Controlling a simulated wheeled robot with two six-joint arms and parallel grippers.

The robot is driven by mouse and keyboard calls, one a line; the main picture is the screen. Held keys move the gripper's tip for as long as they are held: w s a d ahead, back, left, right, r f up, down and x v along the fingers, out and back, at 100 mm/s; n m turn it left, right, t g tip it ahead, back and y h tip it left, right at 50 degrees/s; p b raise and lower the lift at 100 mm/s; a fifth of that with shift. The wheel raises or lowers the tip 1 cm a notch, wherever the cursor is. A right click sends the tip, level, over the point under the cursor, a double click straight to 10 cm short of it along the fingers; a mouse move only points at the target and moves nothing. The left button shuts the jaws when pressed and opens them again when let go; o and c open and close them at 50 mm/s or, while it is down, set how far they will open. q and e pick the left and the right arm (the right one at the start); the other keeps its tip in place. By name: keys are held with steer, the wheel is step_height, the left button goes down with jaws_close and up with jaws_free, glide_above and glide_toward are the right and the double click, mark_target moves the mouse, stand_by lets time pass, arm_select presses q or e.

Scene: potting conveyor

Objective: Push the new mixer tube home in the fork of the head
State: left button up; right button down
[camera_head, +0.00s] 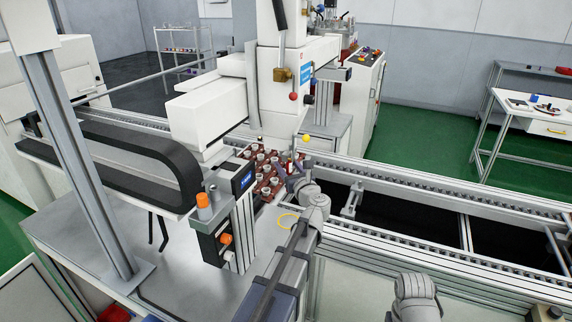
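The white dispensing head (280,60) stands over the conveyor at the upper middle, with levers ending in a red ball (293,96) and a yellow ball (306,138). My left gripper (286,172) is small and partly hidden by its own wrist, low beside the head and at the right edge of the cups. I cannot tell whether its fingers are open or shut. I cannot make out the mixer tube or the fork clearly. Only my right arm shows at the bottom right; its gripper is out of view.
A dark red carrier (248,154) with several pale cups sits under the head. A control post (225,225) with orange knobs stands left of my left arm. Conveyor rails (430,195) run right. The aisle behind is free.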

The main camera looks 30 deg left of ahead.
mark_target(290, 169)
arm_select(q)
steer(key=v, duration=0.6)
steer(key=shift+s+d, duration=0.15)
stand_by(0.5)
